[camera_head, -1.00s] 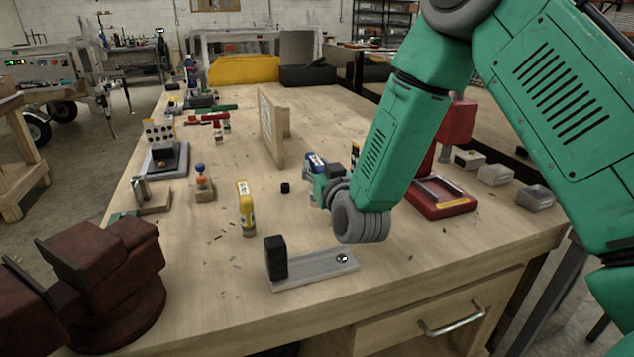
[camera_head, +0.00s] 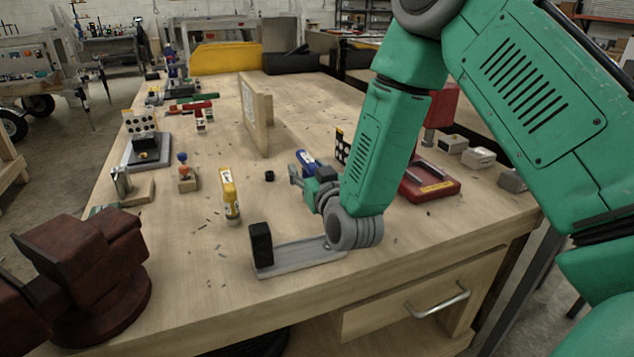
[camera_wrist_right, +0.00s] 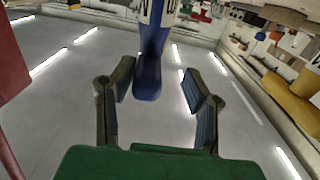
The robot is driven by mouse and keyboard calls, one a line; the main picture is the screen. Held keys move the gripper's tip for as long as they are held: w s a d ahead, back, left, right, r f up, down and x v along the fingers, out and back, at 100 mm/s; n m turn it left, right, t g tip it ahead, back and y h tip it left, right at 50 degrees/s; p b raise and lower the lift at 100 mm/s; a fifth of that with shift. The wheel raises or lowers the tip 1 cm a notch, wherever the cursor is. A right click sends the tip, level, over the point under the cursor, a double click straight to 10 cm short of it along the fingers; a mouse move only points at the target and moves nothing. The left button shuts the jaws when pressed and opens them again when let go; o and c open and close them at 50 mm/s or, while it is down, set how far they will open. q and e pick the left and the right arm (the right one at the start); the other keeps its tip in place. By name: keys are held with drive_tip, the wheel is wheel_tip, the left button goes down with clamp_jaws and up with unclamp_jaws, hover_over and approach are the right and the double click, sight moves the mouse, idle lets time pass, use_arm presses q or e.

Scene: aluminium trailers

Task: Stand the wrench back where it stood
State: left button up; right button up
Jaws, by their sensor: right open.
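No wrench can be made out for certain. A blue upright piece with a pale label (camera_head: 306,159) stands by my right gripper (camera_head: 308,178) in the head view. In the right wrist view the blue piece (camera_wrist_right: 150,70) shows upside down between the two finger lines, beyond the open fingers (camera_wrist_right: 160,88). The fingers show no contact with it. The right gripper is low over the bench, behind a grey plate with a black block (camera_head: 261,244). My left gripper is not in view.
A yellow labelled bottle (camera_head: 230,196) stands left of the gripper, with a small black cylinder (camera_head: 269,176) between. An upright wooden board (camera_head: 256,115) stands behind. A dark red vise (camera_head: 95,275) is at front left; a red press base (camera_head: 428,184) is to the right.

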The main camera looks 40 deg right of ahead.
drive_tip(key=v, duration=0.9)
drive_tip(key=shift+s+d, duration=0.15)
drive_tip(key=shift+s, duration=0.2)
drive_tip(key=shift+d+f, duration=0.1)
drive_tip(key=shift+d+f, duration=0.1)
drive_tip(key=shift+d, duration=0.2)
